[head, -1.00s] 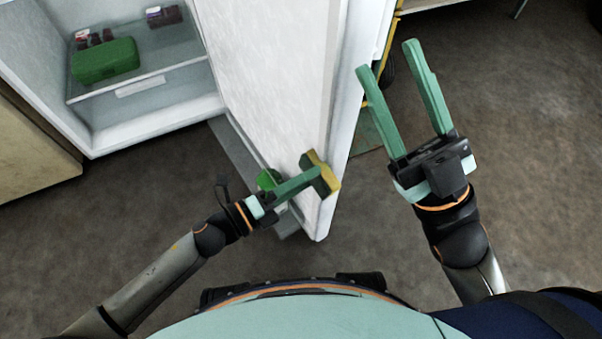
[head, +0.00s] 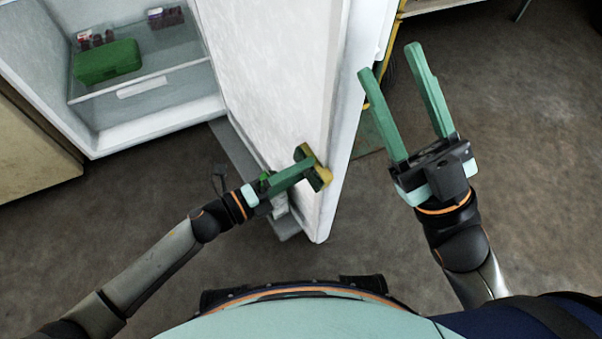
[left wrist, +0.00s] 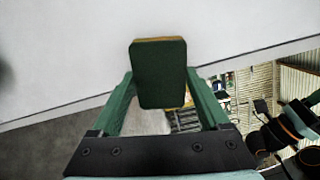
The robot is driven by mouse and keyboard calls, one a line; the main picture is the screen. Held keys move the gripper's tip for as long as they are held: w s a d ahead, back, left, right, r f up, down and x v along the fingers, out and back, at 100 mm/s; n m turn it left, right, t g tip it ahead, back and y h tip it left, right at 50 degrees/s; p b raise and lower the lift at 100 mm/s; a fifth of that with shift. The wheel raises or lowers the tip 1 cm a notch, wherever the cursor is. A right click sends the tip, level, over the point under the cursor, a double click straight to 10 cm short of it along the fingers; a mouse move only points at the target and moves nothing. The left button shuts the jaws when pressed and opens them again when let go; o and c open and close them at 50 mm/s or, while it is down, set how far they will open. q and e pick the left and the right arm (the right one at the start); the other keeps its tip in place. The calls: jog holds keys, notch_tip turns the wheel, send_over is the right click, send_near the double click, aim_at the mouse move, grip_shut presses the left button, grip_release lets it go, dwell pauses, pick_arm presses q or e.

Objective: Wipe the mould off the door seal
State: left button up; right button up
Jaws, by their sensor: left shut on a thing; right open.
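My left gripper (head: 302,165) is shut on a sponge (head: 320,177) with a yellow side and a dark green side. The sponge is at the lower free edge of the open white fridge door (head: 278,75), by the pale seal strip (head: 345,110). I cannot tell if it touches. In the left wrist view the sponge's dark green face (left wrist: 160,75) sits between the fingers, with the white door behind it. No mould is clear to see. My right gripper (head: 389,60) is open and empty, to the right of the door.
The fridge interior has a glass shelf (head: 150,70) with a green box (head: 107,61) and small packages (head: 165,17). A yellow-edged item stands behind the door. The brown floor (head: 520,170) is clear on the right.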

pick_arm(q)
jog(key=shift+v, duration=2.95)
jog(key=shift+a+r, duration=0.1)
jog(key=shift+r, duration=0.05)
jog(key=shift+p+v, duration=0.4)
jog(key=shift+v, duration=1.05)
